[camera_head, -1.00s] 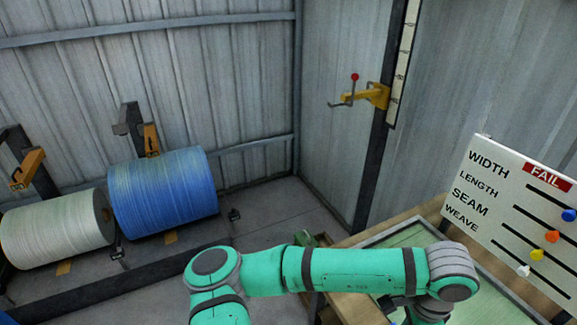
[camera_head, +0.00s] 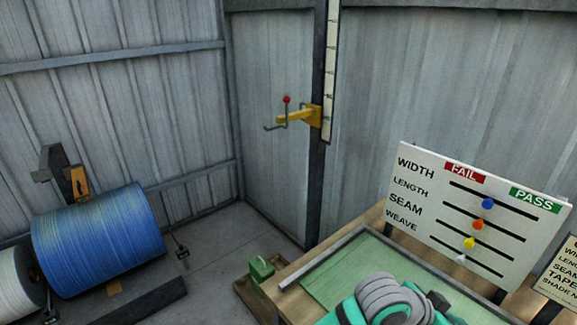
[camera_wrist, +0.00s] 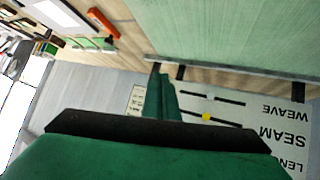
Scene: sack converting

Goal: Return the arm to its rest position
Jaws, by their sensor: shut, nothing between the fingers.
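My gripper (camera_wrist: 162,92) shows in the wrist view, its two green fingers together and empty. Past the fingertips are the edge of the green-topped table and an upside-down board with sliders. In the head view my teal and grey arm shows at the bottom, in front of the green table top (camera_head: 345,268). My fingers cannot be seen there.
A check board (camera_head: 470,215) with coloured slider knobs stands at the table's back edge, a second board (camera_head: 562,270) to its right. A blue roll (camera_head: 98,240) and a white roll (camera_head: 18,285) are at left. A yellow bracket (camera_head: 300,115) is on the post.

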